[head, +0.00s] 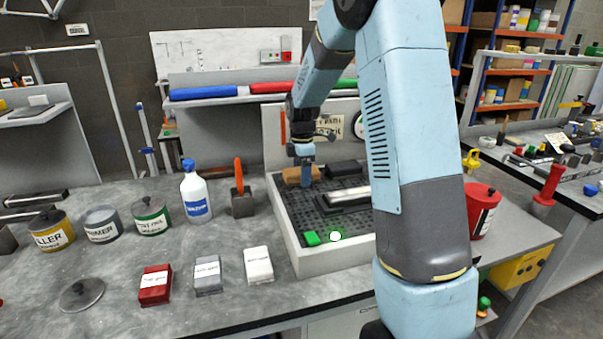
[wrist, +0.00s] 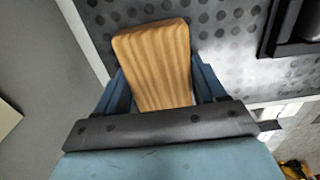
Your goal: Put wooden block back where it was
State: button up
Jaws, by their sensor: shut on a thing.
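The wooden block (wrist: 155,62) is light brown with a visible grain and fills the space between the fingers in the wrist view. My gripper (wrist: 158,88) is shut on it, one blue finger on each side. In the head view the wooden block (head: 292,176) is at the back left corner of the grey perforated tray, and my gripper (head: 306,180) reaches down onto it from above. I cannot tell whether the block touches the tray floor.
A white bottle (head: 196,195) and a holder with an orange-handled tool (head: 241,200) stand left of the tray.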

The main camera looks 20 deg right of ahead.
jog(key=shift+s+f, duration=0.3)
jog(key=shift+f, duration=0.35)
jog(key=o, duration=1)
notch_tip(320, 180, up, 13)
jog(key=s+r+m+t, duration=0.1)
jog(key=s+r+m, duration=0.3)
jog(key=s+r, duration=0.3)
jog(key=s+m+t, duration=0.1)
jog(key=s+m, duration=0.3)
jog(key=s, duration=0.5)
jog(key=s+m+t, duration=0.2)
jog(key=s+m, duration=0.3)
jog(key=s, duration=0.4)
jog(key=s+m+t, duration=0.1)
jog(key=s+m, duration=0.4)
jog(key=s, duration=0.4)
jog(key=shift+s+a+f, duration=0.1)
jog(key=shift+s+a, duration=0.1)
